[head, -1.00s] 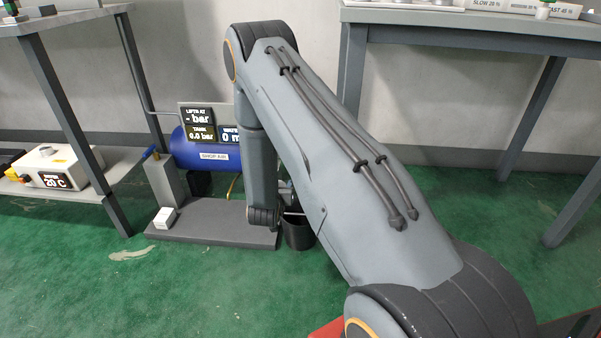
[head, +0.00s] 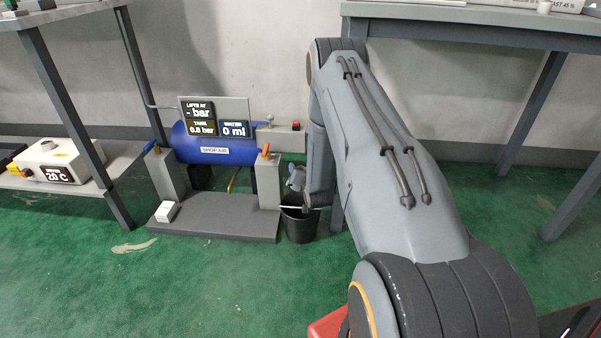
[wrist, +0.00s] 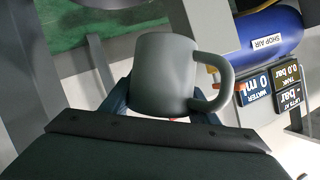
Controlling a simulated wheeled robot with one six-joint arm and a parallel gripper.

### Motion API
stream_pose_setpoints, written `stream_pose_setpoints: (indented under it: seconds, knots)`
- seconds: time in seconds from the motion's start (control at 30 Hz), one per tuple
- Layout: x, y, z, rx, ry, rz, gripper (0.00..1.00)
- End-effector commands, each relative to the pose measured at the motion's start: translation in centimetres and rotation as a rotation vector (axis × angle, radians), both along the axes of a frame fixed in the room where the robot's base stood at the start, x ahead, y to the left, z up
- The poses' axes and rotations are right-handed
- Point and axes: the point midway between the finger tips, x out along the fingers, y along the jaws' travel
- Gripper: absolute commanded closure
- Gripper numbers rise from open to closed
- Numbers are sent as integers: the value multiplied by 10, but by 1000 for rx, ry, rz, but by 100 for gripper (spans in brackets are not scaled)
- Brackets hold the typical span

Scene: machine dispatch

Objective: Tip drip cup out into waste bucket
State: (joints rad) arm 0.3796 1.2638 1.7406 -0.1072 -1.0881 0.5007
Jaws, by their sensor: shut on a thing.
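The drip cup (wrist: 160,75) is a grey mug with a handle on its right in the wrist view. My gripper (wrist: 163,106) is shut on it, with a finger at either side of its body. The wrist picture is turned roughly upside down against the room. The black waste bucket (head: 301,228) stands on the floor right of the compressor in the head view. My gripper end is just above or at the bucket's rim there, partly hidden by my arm. I cannot see the cup's inside or any liquid.
The blue shop air tank (head: 200,146) and its grey base plate (head: 215,222) stand left of the bucket. An orange-handled post (head: 267,180) stands close by the bucket. A bench (head: 470,22) is at right, with a leg behind my arm.

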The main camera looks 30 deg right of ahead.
Motion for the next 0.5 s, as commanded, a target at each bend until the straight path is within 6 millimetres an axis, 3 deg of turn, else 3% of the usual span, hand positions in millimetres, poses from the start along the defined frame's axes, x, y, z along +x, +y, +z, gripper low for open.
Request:
stream_pose_setpoints:
  seconds: [0.5]
  knots:
    - [7,12,-18,407,-207,0,68]
